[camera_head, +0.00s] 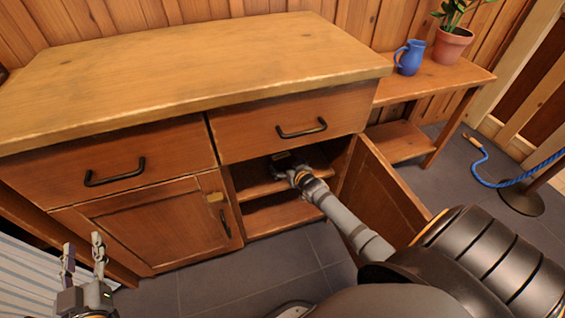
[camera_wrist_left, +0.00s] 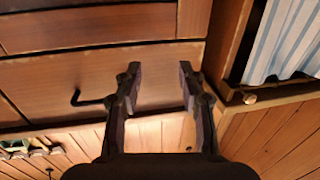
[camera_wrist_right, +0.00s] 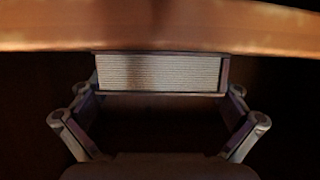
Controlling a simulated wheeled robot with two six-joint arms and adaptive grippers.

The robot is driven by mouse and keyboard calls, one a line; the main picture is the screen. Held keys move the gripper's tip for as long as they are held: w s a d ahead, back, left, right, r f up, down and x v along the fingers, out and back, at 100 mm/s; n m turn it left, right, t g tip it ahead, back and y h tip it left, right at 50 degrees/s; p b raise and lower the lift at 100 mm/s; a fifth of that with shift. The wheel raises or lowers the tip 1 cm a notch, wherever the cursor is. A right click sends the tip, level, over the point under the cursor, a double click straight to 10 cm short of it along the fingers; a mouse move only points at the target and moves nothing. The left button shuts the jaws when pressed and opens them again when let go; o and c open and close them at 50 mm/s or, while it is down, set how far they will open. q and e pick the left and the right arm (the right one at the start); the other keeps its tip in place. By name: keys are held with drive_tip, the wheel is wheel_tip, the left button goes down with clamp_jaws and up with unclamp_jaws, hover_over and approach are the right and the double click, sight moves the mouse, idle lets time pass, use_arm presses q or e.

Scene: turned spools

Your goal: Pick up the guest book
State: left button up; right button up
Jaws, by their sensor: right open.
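The guest book is most likely the thick block with pale page edges and dark covers (camera_wrist_right: 160,72) in the right wrist view. It lies flat against a wooden shelf surface (camera_wrist_right: 160,25). My right gripper (camera_wrist_right: 165,90) is open, with one finger at each side of the book; whether the fingers touch it I cannot tell. In the head view my right gripper (camera_head: 288,168) reaches into the open cabinet compartment, and the book cannot be made out clearly there. My left gripper (camera_head: 83,250) is open and empty in front of the cabinet's left side; it also shows in the left wrist view (camera_wrist_left: 159,75).
The cabinet (camera_head: 190,60) has two shut drawers, a shut left door (camera_head: 150,225) and an open right door (camera_head: 385,195) beside my right arm. A side bench (camera_head: 430,80) holds a blue jug (camera_head: 409,58) and a potted plant (camera_head: 452,42). A rope post base (camera_head: 522,200) stands far right.

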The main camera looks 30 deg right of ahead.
drive_tip(key=shift+w+f, duration=0.15)
drive_tip(key=shift+w, duration=0.15)
use_arm(q)
drive_tip(key=r+t, duration=0.1)
drive_tip(key=r, duration=0.1)
drive_tip(key=w+r+t, duration=0.1)
drive_tip(key=r, duration=0.1)
drive_tip(key=shift+r, duration=0.1)
use_arm(e)
drive_tip(key=c, duration=1.2)
